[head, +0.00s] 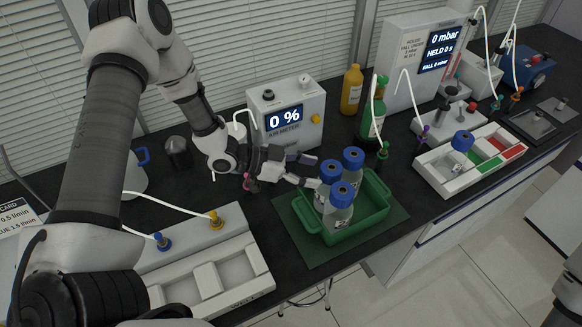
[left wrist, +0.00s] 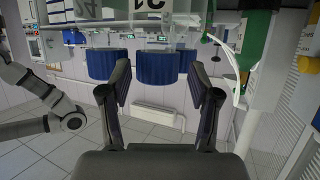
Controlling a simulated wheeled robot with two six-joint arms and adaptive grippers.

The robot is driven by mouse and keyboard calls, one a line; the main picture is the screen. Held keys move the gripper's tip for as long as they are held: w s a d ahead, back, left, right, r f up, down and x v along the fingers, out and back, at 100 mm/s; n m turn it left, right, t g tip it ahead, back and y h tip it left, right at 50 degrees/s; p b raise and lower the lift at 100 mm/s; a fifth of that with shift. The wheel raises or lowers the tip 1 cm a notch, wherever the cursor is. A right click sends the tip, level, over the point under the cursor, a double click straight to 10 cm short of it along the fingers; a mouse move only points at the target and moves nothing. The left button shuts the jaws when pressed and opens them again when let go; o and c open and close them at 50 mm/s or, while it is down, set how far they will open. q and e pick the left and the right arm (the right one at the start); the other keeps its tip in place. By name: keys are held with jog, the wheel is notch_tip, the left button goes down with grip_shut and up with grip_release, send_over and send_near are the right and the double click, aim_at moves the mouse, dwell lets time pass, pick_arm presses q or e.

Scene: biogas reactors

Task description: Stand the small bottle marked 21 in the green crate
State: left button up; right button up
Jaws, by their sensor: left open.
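The green crate (head: 368,219) stands on a green mat with three blue-capped bottles in or over it. In the left wrist view, which is upside down, a bottle label reading 21 (left wrist: 150,3) shows at the top edge, above a blue cap (left wrist: 155,68). In the head view the bottle closest to my gripper has its blue cap (head: 330,172) at the crate's left side; its label is not readable there. My left gripper (head: 310,171) is open, its fingertips close to that cap. Whether they touch it is unclear. My right gripper is not in view.
Another blue-capped bottle (head: 461,143) stands in a white tray (head: 437,170) at right. A white rack (head: 215,275) lies at front left. The counter's front edge is near the crate.

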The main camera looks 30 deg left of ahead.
pick_arm(q)
jog(key=v, duration=0.7)
jog(key=shift+p, duration=0.35)
jog(key=shift+s, duration=0.1)
